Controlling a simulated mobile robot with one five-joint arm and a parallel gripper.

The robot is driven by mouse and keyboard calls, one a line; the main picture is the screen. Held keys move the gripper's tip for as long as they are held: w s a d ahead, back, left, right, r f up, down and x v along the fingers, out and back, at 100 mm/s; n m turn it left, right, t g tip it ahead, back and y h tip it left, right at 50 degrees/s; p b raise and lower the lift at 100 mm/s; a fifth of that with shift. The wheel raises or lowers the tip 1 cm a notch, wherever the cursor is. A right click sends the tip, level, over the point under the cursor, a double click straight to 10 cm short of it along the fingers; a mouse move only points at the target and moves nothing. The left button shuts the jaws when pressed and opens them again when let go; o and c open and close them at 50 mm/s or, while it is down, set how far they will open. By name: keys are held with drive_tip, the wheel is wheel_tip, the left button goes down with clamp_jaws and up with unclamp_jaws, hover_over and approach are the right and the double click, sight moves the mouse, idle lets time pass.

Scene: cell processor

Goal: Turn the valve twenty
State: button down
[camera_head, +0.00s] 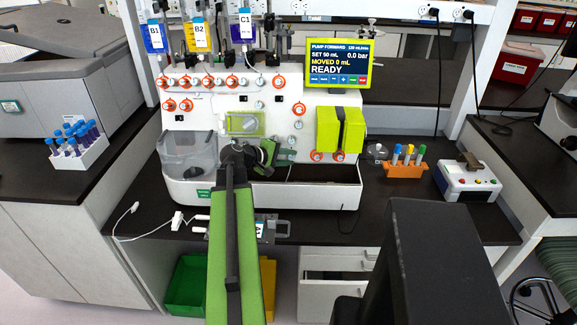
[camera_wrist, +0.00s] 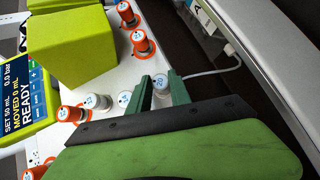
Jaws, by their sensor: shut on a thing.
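In the wrist view, my gripper (camera_wrist: 161,92) has its two dark green fingers on either side of a small white-capped valve (camera_wrist: 161,80) on the white panel. The fingers are closed against it. The cap carries a small mark that looks like 20, but it is too small to read surely. In the head view, my gripper (camera_head: 283,156) is at the front of the cell processor (camera_head: 335,186), below the middle of its panel. My arm and gripper hide part of the panel there, and the held valve cannot be made out.
Orange valves (camera_wrist: 140,42) and white-capped valves (camera_wrist: 97,101) stand near my gripper. A tube rack (camera_head: 404,168) stands on the dark bench. A white cable (camera_wrist: 215,70) runs past the fingers.

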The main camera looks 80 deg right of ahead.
drive_tip(key=n+h+b, duration=0.1)
drive_tip(key=n+b, duration=0.1)
drive_tip(key=b, duration=0.1)
drive_tip(key=shift+a+f+g+h, duration=0.15)
drive_tip(key=shift+f+g+h, duration=0.25)
drive_tip(key=shift+r+n+h+b, duration=0.1)
drive_tip(key=shift+n+h+b, duration=0.2)
drive_tip(key=shift+n+b, duration=0.35)
drive_tip(key=shift+r, duration=0.1)
drive_tip(key=c, duration=1.2)
unclamp_jaws()
drive_tip(key=shift+r, duration=0.1)
